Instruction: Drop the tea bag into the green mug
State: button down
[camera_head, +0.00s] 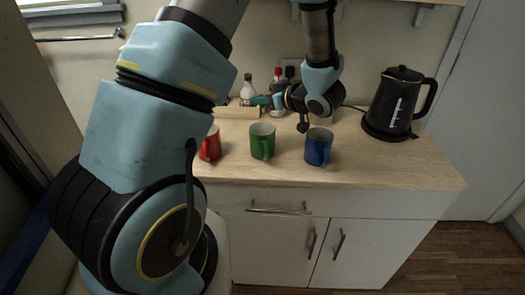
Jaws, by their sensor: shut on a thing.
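The green mug (262,142) stands upright on the wooden counter, between a red mug (210,145) on its left and a blue mug (318,148) on its right. My gripper (303,127) is small and dark in the head view. It points down above the counter, right of the green mug and just up and left of the blue mug's rim in the picture. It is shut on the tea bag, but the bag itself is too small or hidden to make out. The inside of the green mug is only partly visible.
A black kettle (397,103) stands at the right of the counter (400,165). Bottles (248,90) and small items stand at the back, by a wooden board (236,113). My arm hides part of the left side. The counter's front strip is clear.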

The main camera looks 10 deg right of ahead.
jog(key=shift+f, duration=0.45)
jog(key=c, duration=0.7)
grip_release()
jog(key=b+v, duration=0.2)
jog(key=v, duration=0.9)
jog(key=shift+b, duration=0.4)
jog(key=shift+w+a, duration=0.1)
jog(key=shift+w, duration=0.05)
